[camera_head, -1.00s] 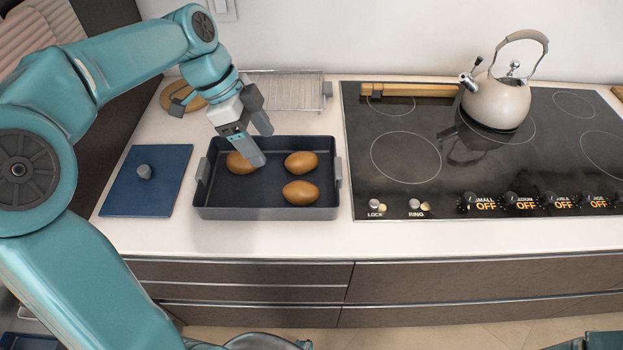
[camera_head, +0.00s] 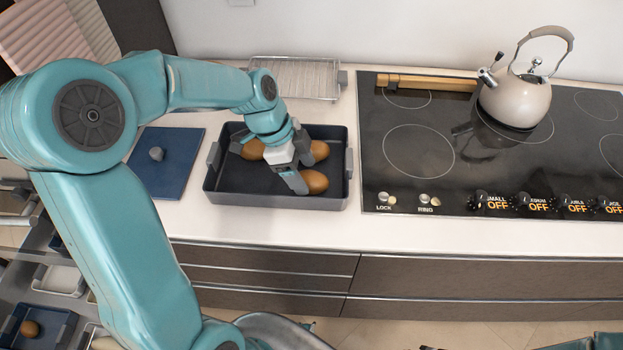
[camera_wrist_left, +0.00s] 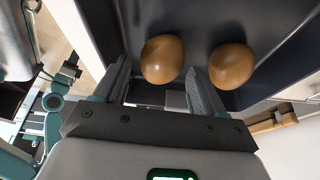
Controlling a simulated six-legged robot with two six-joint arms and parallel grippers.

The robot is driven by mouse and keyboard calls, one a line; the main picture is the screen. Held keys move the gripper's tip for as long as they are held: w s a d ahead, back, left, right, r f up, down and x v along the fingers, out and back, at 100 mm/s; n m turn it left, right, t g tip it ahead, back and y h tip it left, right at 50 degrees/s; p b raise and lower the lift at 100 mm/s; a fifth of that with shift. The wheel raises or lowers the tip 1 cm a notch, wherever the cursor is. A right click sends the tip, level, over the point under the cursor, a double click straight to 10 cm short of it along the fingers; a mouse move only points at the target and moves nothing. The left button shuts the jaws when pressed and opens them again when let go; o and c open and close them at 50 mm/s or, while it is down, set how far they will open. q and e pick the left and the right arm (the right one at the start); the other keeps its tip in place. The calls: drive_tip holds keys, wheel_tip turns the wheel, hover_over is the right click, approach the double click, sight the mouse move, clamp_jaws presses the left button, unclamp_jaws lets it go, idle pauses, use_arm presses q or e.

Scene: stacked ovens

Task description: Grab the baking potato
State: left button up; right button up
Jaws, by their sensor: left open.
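A dark rectangular baking pan (camera_head: 222,190) on the counter holds three brown potatoes: one at left (camera_head: 253,150), one at right rear (camera_head: 320,150) and one at right front (camera_head: 314,181). My left gripper (camera_head: 270,165) is low over the pan, its fingers open and spread among the potatoes. One finger appears close to the front-right potato; contact cannot be told. In the left wrist view, one potato (camera_wrist_left: 163,59) lies ahead between the open fingers, and another (camera_wrist_left: 231,66) lies outside the right finger. The third is not visible there. My right gripper is out of view.
A blue lid (camera_head: 165,175) lies left of the pan, and a wire rack (camera_head: 295,77) lies behind it. The black cooktop (camera_head: 430,180) is to the right, with a kettle (camera_head: 515,100). Another small brown item (camera_head: 30,328) sits in a tray at lower left.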

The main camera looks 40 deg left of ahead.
sight(306, 176)
use_arm(q)
drive_tip(key=x, duration=0.3)
drive_tip(key=shift+w+f, duration=0.1)
drive_tip(key=c, duration=0.9)
